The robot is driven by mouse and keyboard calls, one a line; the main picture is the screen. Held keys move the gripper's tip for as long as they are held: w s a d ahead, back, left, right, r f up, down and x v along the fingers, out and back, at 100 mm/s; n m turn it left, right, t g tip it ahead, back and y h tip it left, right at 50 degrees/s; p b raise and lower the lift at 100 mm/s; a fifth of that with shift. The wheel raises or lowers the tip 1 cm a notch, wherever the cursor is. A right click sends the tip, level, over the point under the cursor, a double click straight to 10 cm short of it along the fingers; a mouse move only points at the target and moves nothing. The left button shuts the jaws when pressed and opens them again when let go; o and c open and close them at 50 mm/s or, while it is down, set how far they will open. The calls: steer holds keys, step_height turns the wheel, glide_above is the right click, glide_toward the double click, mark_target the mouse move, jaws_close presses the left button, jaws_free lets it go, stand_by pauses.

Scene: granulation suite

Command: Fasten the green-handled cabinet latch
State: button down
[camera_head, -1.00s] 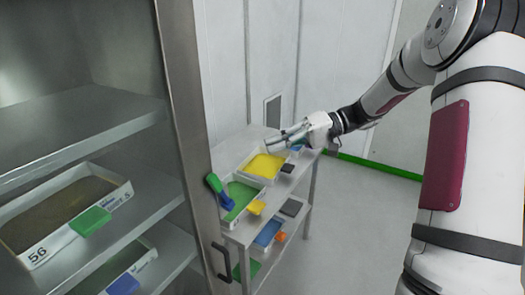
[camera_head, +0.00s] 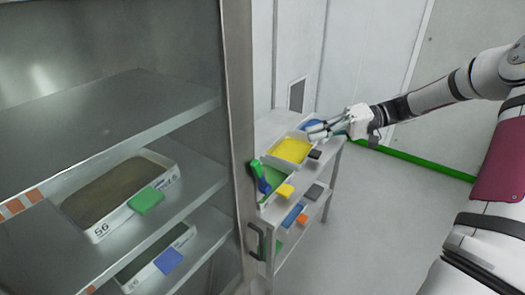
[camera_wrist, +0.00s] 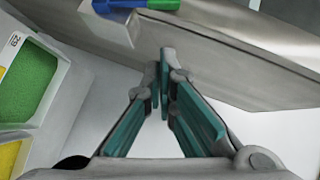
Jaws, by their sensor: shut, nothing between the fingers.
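The latch's green handle (camera_head: 255,170) with its blue part (camera_head: 264,186) sits on the metal upright of the cabinet (camera_head: 238,110), tilted up to the left. In the wrist view the blue part (camera_wrist: 115,4) and a bit of the green handle (camera_wrist: 163,4) show at the top edge, beside a metal block; the rest is cut off. My gripper (camera_head: 312,132) is shut and empty, to the right of and beyond the latch, over the cart's trays. In the wrist view its fingertips (camera_wrist: 164,75) are close together, apart from the latch.
A cart (camera_head: 325,160) right of the cabinet holds a yellow-filled tray (camera_head: 290,150) and a green-filled tray (camera_head: 274,186). A dark handle (camera_head: 254,242) projects below the latch. Cabinet shelves (camera_head: 110,110) hold labelled trays. The floor at right is clear.

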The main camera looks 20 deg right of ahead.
mark_target(261, 178)
stand_by(0.3)
steer(key=shift+a, duration=0.1)
steer(key=shift+s+f+p+x, duration=0.15)
steer(key=shift+s+p+x, duration=0.4)
steer(key=shift+x, duration=1.55)
steer(key=shift+s+f+p+x, duration=0.25)
steer(key=shift+p+x, duration=0.4)
steer(key=shift+x, duration=1.5)
steer(key=shift+s+f+p+x, duration=0.1)
steer(key=shift+s+p+x, duration=0.45)
steer(key=shift+x, duration=1.55)
steer(key=shift+a, duration=0.1)
steer(key=shift+w, duration=0.15)
